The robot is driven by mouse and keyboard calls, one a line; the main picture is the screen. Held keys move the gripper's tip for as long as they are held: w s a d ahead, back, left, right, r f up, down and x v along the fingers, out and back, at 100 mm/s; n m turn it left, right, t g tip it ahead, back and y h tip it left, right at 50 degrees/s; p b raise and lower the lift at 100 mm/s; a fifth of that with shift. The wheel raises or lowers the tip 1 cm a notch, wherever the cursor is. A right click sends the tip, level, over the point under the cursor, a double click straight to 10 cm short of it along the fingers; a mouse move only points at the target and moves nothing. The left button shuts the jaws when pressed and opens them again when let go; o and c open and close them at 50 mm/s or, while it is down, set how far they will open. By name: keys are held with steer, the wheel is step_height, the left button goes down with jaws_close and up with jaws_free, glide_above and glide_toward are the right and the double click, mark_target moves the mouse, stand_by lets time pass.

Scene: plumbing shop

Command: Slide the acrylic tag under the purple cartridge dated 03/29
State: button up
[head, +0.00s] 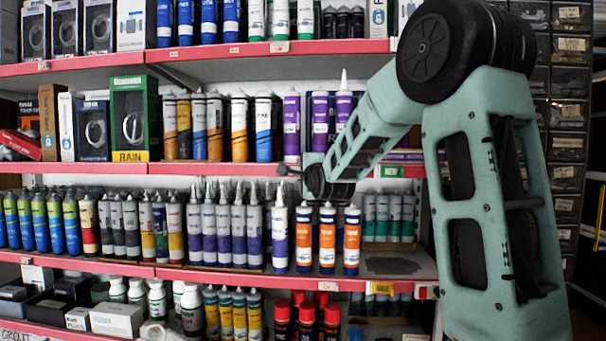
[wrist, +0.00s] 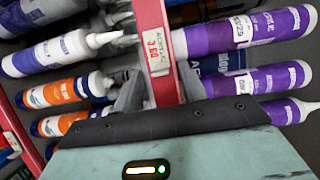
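Several purple cartridges stand on the middle shelf. The leftmost (head: 291,128) is the uppermost purple cartridge (wrist: 270,28) in the wrist view, where its small turned date label seems to read 03/29. A whitish tag (wrist: 155,52) with red print sits on the red shelf edge, close to that cartridge's base; I cannot confirm it is acrylic. In the head view it cannot be made out near my gripper. My gripper (head: 292,172) is at the shelf edge below the purple cartridges. Its fingers (wrist: 160,92) are apart, one on each side of the edge; contact is unclear.
A blue-and-white cartridge (head: 280,235) and several orange-labelled cartridges (head: 328,240) stand on the shelf below, their nozzles close to my gripper. A green tag (head: 390,171) sits on the same shelf edge (head: 225,168), to the right. Orange and blue cartridges (head: 239,130) stand left of the purple ones.

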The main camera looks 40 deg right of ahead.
steer(key=p+v, duration=0.2)
steer(key=v, duration=1.5)
steer(key=shift+s, duration=0.2)
